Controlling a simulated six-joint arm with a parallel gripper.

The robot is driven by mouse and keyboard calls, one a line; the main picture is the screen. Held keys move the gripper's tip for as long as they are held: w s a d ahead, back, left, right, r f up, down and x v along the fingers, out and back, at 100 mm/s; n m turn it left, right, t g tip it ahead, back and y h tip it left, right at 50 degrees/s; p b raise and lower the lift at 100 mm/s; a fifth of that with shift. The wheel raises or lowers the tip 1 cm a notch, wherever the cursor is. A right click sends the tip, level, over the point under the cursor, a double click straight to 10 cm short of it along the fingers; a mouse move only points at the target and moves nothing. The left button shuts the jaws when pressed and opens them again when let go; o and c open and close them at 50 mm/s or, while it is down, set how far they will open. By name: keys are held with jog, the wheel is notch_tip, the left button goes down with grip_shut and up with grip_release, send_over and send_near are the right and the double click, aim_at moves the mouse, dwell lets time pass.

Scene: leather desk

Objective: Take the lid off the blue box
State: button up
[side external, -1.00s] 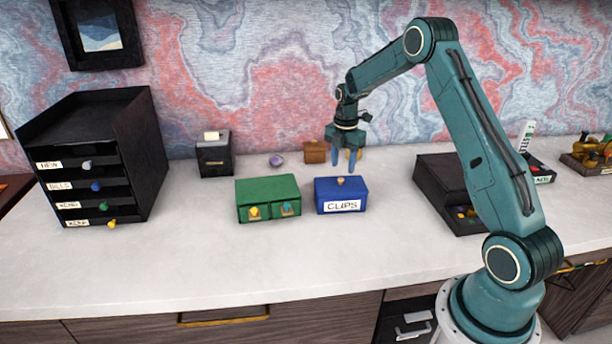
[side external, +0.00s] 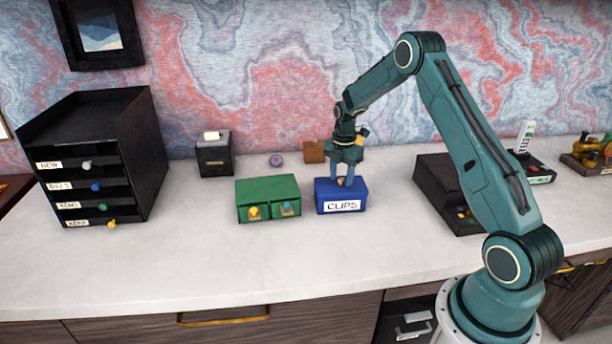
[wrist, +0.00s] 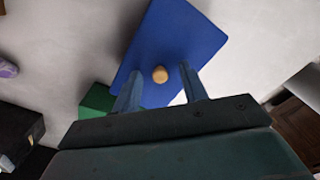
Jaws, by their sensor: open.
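The blue box (side external: 340,205) stands on the pale desktop with a white label reading CLIPS on its front. Its blue lid (wrist: 180,45) is on top, with a small round tan knob (wrist: 160,74) near the middle. My gripper (side external: 345,183) points down at the lid in the side view. In the wrist view my gripper (wrist: 160,86) is open, with one finger on each side of the knob. I cannot tell whether the fingers touch the lid.
A green two-drawer box (side external: 268,197) stands just left of the blue box. A black drawer unit (side external: 100,155) is at far left. A black open box (side external: 440,190) stands to the right. A small brown box (side external: 314,152) and a purple object (side external: 276,160) are behind. The desk in front is clear.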

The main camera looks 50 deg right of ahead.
aim_at(341, 179)
grip_shut()
jog(key=shift+r, duration=0.15)
notch_tip(341, 179, up, 20)
dwell(0.8)
dwell(0.4)
